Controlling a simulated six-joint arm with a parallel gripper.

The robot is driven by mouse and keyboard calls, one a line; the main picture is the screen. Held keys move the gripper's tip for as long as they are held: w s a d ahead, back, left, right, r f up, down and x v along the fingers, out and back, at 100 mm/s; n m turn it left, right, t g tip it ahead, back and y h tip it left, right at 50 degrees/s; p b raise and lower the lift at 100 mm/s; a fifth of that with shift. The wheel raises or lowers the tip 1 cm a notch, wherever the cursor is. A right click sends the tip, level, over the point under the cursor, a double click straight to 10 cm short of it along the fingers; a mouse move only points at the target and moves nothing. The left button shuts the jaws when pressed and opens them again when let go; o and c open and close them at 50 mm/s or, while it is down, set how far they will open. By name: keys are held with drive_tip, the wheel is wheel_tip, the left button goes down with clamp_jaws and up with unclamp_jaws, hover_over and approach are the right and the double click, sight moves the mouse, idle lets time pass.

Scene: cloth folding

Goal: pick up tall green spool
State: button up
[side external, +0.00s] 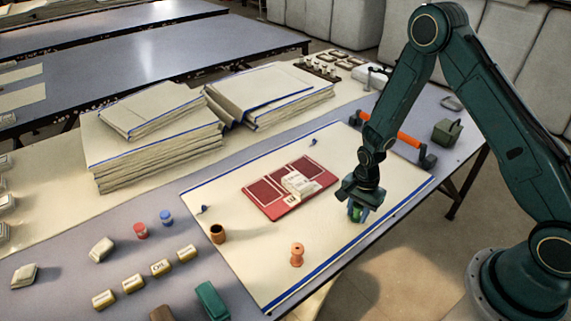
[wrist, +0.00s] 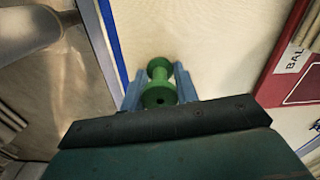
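The tall green spool (wrist: 159,79) is between the two blue fingers of my gripper (wrist: 159,82) in the wrist view. Its flange with a dark hole faces the camera, and a finger lies close along each side. Whether both fingers press on it cannot be told. In the side external view my gripper (side external: 357,207) points down over the cream cloth, right of the red panel. The green spool (side external: 356,214) shows partly between the fingers, low over the cloth. Whether it touches the cloth is unclear.
A red panel (side external: 262,195) with a white label block (side external: 299,184) lies left of my gripper. An orange spool (side external: 297,254) and a brown spool (side external: 217,234) stand nearer the front. Folded cloth stacks (side external: 155,150) lie behind. An orange-handled tool (side external: 409,140) is at the back right.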

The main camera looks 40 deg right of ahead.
drive_tip(key=shift+r, duration=0.15)
wheel_tip(320, 180, up, 20)
idle(1.1)
drive_tip(key=shift+w, duration=0.1)
idle(0.5)
